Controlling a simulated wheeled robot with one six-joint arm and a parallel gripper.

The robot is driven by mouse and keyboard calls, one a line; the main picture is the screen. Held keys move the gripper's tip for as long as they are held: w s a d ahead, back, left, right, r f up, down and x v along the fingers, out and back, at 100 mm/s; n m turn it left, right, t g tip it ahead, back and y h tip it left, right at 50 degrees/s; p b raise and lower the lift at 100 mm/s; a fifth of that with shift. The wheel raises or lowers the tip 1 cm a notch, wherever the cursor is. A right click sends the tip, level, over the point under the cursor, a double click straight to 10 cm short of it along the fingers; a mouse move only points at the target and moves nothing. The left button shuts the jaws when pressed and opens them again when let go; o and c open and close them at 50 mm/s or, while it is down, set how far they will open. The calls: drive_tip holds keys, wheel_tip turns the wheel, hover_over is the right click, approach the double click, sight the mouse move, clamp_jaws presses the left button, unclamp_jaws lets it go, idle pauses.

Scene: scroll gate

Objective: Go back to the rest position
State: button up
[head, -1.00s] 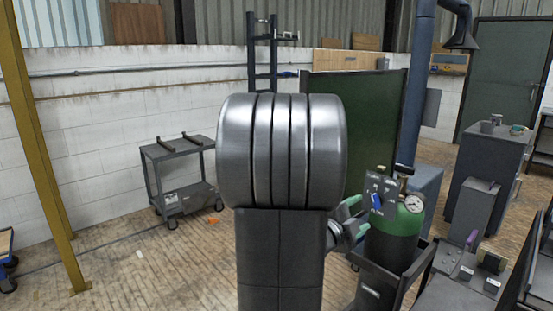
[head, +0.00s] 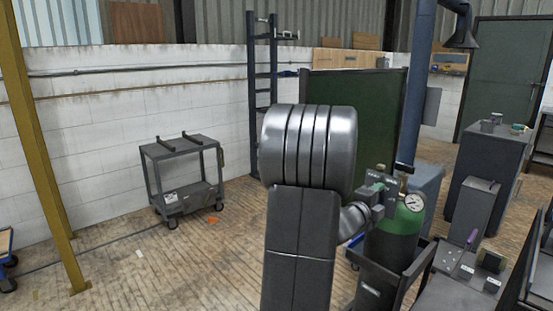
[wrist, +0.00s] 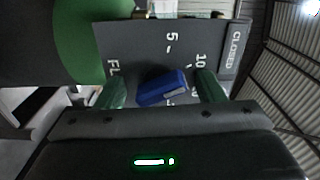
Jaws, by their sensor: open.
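My gripper (wrist: 160,92) is open, its two green fingertips on either side of a blue lever (wrist: 166,84) in the wrist view. The lever sits on a dark panel (wrist: 150,38) marked with numbers and "CLOSED". Whether the fingers touch the lever I cannot tell. In the head view my gripper (head: 374,190) is in front of the panel, by the green gas cylinder (head: 388,252), and the lever is hidden there. My arm fills the middle of that view.
A round gauge (head: 414,202) sits at the cylinder's top. A dark green screen (head: 375,110) stands behind. A grey trolley (head: 180,150) stands at the left wall, with open wooden floor in front. A grey cabinet (head: 487,165) and a bench with a purple-handled tool are at right.

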drive_tip(key=m+p, duration=0.3)
drive_tip(key=m, duration=0.4)
drive_tip(key=m+p, duration=0.3)
drive_tip(key=m, duration=0.5)
drive_tip(key=shift+w+a+f, duration=0.1)
drive_tip(key=shift+a+f, duration=0.05)
drive_tip(key=shift+f+m, duration=0.1)
drive_tip(key=shift+m, duration=0.2)
drive_tip(key=shift+a, duration=0.1)
idle(0.4)
